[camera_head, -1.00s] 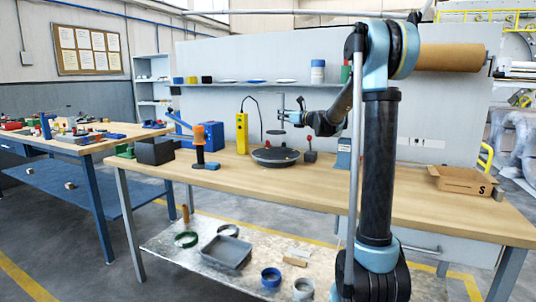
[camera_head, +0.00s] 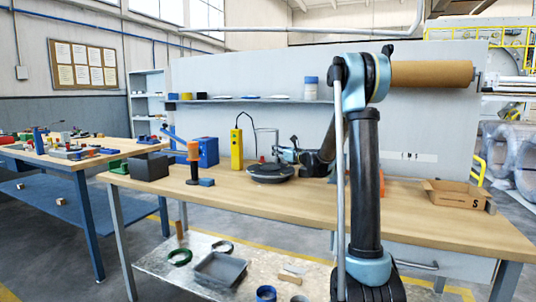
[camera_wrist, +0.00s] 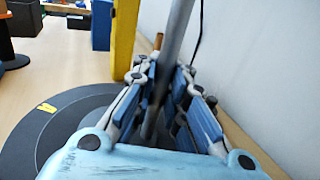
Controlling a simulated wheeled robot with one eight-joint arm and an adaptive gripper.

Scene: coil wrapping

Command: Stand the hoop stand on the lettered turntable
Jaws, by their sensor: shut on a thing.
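The dark round turntable (camera_head: 270,176) is on the wooden bench, and part of its disc with a yellow mark shows in the wrist view (camera_wrist: 30,140). The thin grey hoop stand (camera_head: 277,140) is upright over the turntable in the head view. My gripper (camera_head: 287,154) is shut on its post from the right. In the wrist view the grey post (camera_wrist: 176,40) runs between the fingers of my gripper (camera_wrist: 158,92). The stand's foot is hidden there. I cannot tell whether its foot touches the disc.
A yellow upright box (camera_head: 236,150) with a black cable stands just left of the turntable. Blue box (camera_head: 207,152), orange-handled tool (camera_head: 194,160) and dark box (camera_head: 149,168) are farther left. An open carton (camera_head: 456,194) is at the right. The front bench strip is clear.

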